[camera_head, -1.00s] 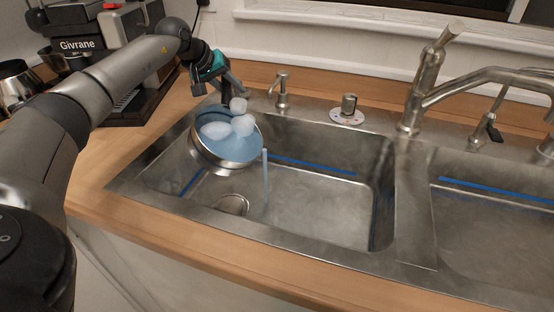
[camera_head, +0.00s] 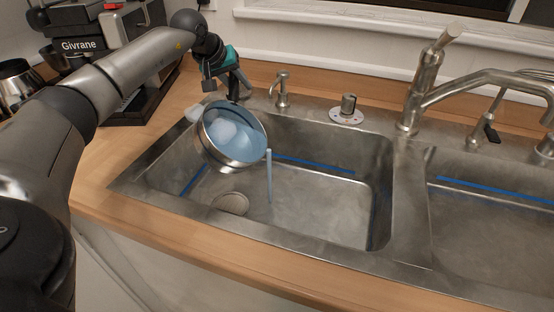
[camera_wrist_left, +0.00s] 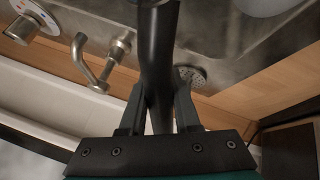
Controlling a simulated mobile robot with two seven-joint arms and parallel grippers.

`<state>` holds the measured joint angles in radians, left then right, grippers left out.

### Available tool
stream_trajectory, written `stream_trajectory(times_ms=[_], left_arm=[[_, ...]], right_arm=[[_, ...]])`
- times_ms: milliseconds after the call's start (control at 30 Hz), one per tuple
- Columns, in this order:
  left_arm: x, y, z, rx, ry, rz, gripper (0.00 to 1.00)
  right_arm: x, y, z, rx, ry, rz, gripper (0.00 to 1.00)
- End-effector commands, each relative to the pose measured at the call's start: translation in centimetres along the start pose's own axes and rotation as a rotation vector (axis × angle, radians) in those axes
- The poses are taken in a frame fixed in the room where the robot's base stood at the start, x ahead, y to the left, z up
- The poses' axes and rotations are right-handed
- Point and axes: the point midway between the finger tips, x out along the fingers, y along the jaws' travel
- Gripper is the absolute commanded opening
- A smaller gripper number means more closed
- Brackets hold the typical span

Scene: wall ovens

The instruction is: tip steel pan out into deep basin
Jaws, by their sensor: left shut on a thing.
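The steel pan (camera_head: 205,152) is steeply tilted above the left basin (camera_head: 320,200), its open side facing the camera and to the right. Blue liquid (camera_head: 250,145) lies in it, and a thin stream (camera_head: 269,178) falls from its right rim into the basin. A pale lump (camera_head: 223,130) sits in the pan; another (camera_head: 194,113) shows at its upper left rim. My left gripper (camera_head: 232,90) is behind and above the pan, shut on its dark handle (camera_wrist_left: 157,50). The left gripper's fingers (camera_wrist_left: 155,115) also show in the left wrist view. My right gripper is out of view.
A soap dispenser (camera_head: 282,92) and a round knob (camera_head: 348,108) stand behind the basin. The faucet (camera_head: 415,95) rises near the divider (camera_head: 415,205). A second basin (camera_head: 490,225) lies right. A coffee machine (camera_head: 110,50) stands back left. Wooden counter (camera_head: 200,225) edges the front.

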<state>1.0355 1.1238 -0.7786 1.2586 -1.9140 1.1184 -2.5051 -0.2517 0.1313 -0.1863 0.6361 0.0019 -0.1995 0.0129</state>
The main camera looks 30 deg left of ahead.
Motion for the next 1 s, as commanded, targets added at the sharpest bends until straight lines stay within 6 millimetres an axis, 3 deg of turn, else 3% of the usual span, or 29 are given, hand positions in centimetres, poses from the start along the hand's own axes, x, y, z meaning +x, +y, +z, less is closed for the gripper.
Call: stream_trajectory(times_ms=[1000], left_arm=[[-0.9,1.8,-0.3,0.070,0.024,-0.082,0.00]], right_arm=[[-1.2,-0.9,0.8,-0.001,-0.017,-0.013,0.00]])
